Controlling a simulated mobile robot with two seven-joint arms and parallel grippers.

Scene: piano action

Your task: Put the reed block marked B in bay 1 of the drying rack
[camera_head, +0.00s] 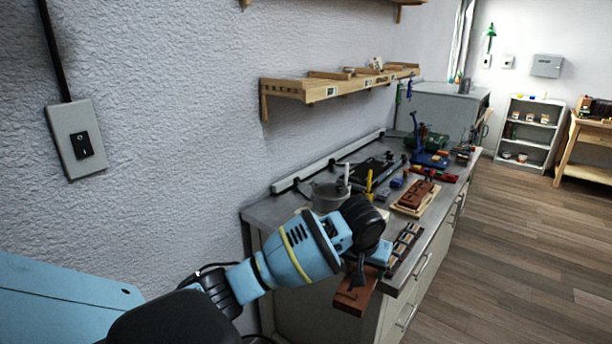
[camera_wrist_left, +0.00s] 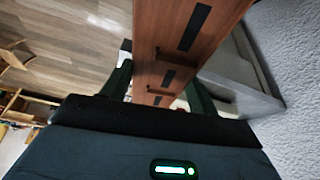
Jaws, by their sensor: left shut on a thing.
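My left gripper (camera_head: 366,266) is shut on a long reddish-brown wooden block (camera_head: 355,291), held out beyond the near end of the workbench. In the left wrist view the block (camera_wrist_left: 158,45) stands between the two dark fingers and shows black slots or inlays. No letter B is readable on it. A wooden wall rack (camera_head: 322,92) with small pale labels hangs above the bench; it may be the drying rack, but its bay numbers are too small to read. My right gripper is not in view.
The grey workbench (camera_head: 262,208) carries a grey pot (camera_head: 328,197), a brown block on a pale tray (camera_head: 416,196), a dark slotted strip (camera_head: 404,250), and several tools. The wall lies close on the left. The wooden floor (camera_head: 510,240) at right is clear.

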